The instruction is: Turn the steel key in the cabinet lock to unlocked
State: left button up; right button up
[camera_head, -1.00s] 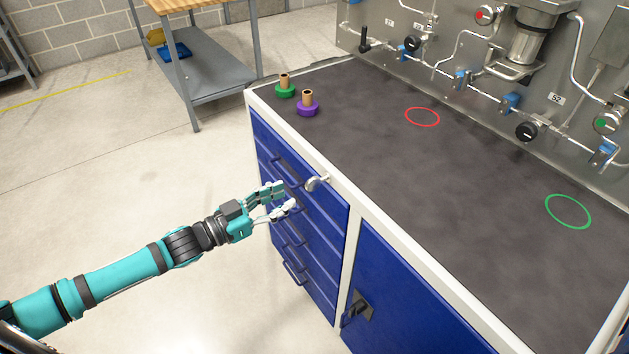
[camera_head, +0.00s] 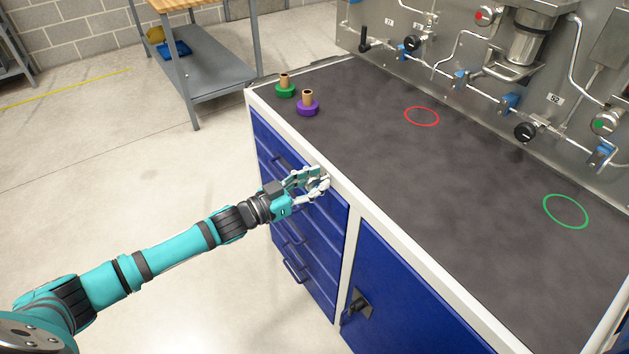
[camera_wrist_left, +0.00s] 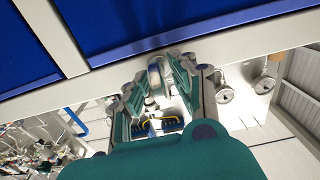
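The steel key (camera_wrist_left: 156,82) sits in the lock at the top of the blue drawer cabinet (camera_head: 335,232), just under the white front edge of the worktop. My left gripper (camera_head: 318,182) is at the key, and its fingers hide most of it in the head view. In the left wrist view the gripper (camera_wrist_left: 157,84) is open, with one finger on each side of the key and some gap showing. I cannot tell whether a finger touches it. The key's exact turn angle is hard to see. My right gripper is not in view.
A green-based peg (camera_head: 285,87) and a purple-based peg (camera_head: 307,104) stand on the dark worktop (camera_head: 450,190). It bears a red ring (camera_head: 421,116) and a green ring (camera_head: 566,211). A gauge panel (camera_head: 460,45) stands behind.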

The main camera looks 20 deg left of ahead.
pick_arm(q)
grip_shut()
jog(key=shift+m, duration=0.3)
jog(key=m, duration=0.3)
jog(key=shift+m, duration=0.3)
jog(key=m, duration=0.3)
jog(key=shift+m, duration=0.3)
jog(key=m, duration=0.5)
jog(key=shift+s+d+f+m+b, duration=0.1)
jog(key=shift+f+m+b, duration=0.05)
jog(key=shift+m+b, duration=0.8)
jog(key=shift+m, duration=1.55)
